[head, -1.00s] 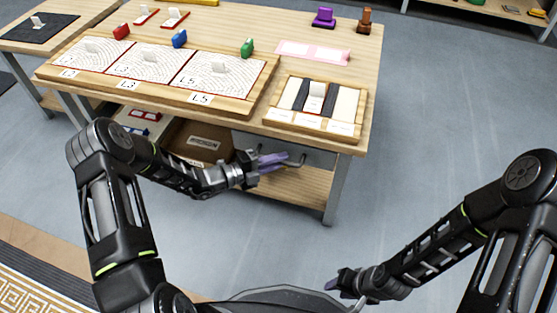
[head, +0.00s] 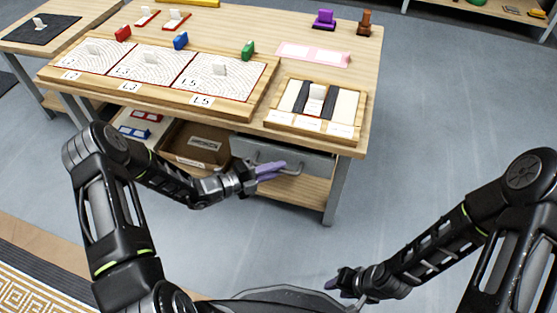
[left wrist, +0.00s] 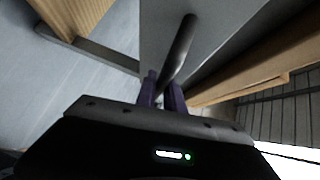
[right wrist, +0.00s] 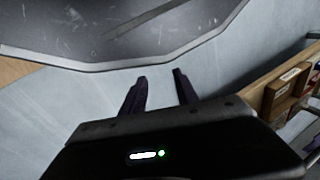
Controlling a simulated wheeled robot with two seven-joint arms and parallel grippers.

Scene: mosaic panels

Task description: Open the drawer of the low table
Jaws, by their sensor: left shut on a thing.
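The low wooden table (head: 376,50) has a grey drawer (head: 318,165) under its right end. The drawer front seems to stand a little forward of the table's frame. Its bar handle (head: 298,167) sits on the front, and in the left wrist view the dark handle bar (left wrist: 181,45) runs down between my fingers. My left gripper (head: 282,170) is shut on the handle; it also shows in the left wrist view (left wrist: 162,90). My right gripper (head: 335,281) is low in front of my base, away from the table. Its fingers are apart and empty in the right wrist view (right wrist: 160,80).
A cardboard box (head: 203,143) lies on the shelf left of the drawer. A tray with black and white strips (head: 345,105) and a long board with white panels (head: 258,82) lie on the tabletop. The floor right of the table is clear.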

